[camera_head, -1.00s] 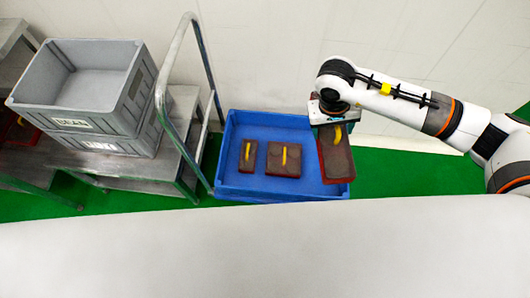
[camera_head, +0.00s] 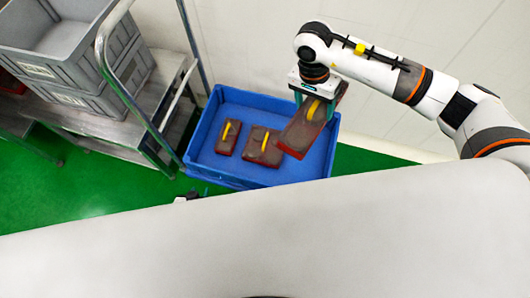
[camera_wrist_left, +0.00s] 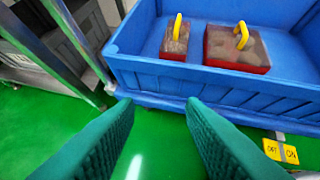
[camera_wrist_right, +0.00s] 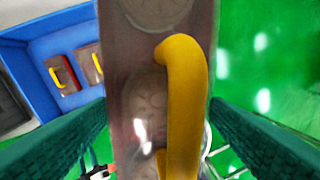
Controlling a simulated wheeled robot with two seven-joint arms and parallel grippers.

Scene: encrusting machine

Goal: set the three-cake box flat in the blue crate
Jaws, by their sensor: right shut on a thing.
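The three-cake box (camera_head: 302,132), a long brown-red box with a yellow handle, is held at the right part of the blue crate (camera_head: 262,180). It looks slanted in the head view; its height over the crate floor is unclear. My right gripper (camera_head: 313,95) is shut on it. In the right wrist view the box (camera_wrist_right: 135,100) fills the middle between the fingers, its yellow handle (camera_wrist_right: 187,100) facing the camera. My left gripper (camera_wrist_left: 160,115) is open and empty, outside the crate's near wall (camera_wrist_left: 200,85).
A small box (camera_head: 228,138) and a medium box (camera_head: 262,147), both with yellow handles, sit in the crate's left and middle. A metal cart (camera_head: 120,128) with stacked grey crates (camera_head: 75,65) stands to the left. A white surface (camera_head: 300,235) spans the foreground.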

